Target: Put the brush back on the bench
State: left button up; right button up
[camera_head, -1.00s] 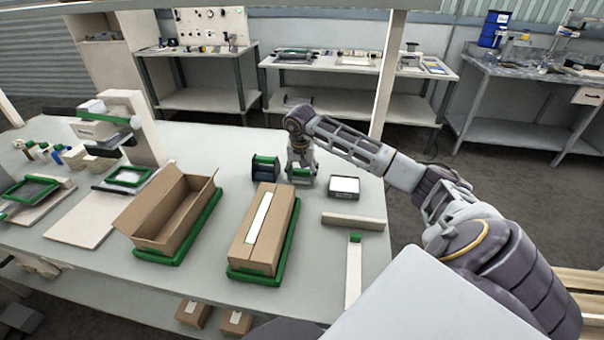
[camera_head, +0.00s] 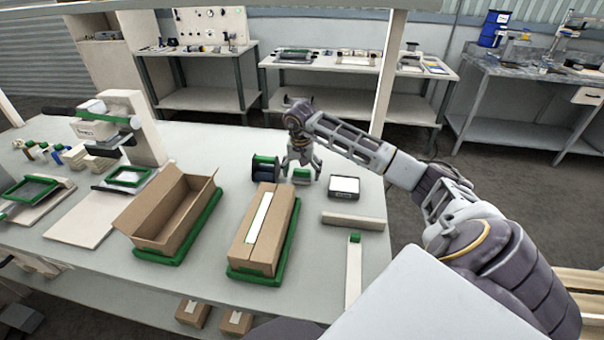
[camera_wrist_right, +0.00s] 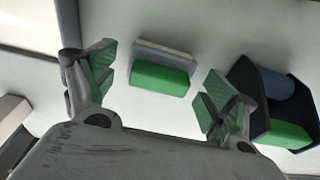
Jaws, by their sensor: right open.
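The brush (camera_wrist_right: 160,77), a small block with a green top and a pale grey lower part, lies on the bench (camera_head: 332,268). In the head view its green top (camera_head: 301,175) shows between my right gripper's fingers. My right gripper (camera_head: 301,168) is open above it, fingers spread. In the right wrist view, the green-padded fingers (camera_wrist_right: 155,95) stand on either side of the brush with clear gaps, not touching it. My left gripper is not in view.
A dark holder with green parts (camera_head: 265,168) stands just left of the brush. A small device with a white top (camera_head: 344,187) is to its right. An open carton (camera_head: 165,215) and a closed carton (camera_head: 262,232) sit nearer. Bare bench lies between.

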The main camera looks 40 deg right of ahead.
aim_at(301, 178)
notch_tip(301, 178, up, 11)
jog(key=s+a, duration=0.1)
jog(key=shift+a, duration=0.15)
dwell(0.4)
jog(key=shift+s, duration=0.1)
dwell(0.4)
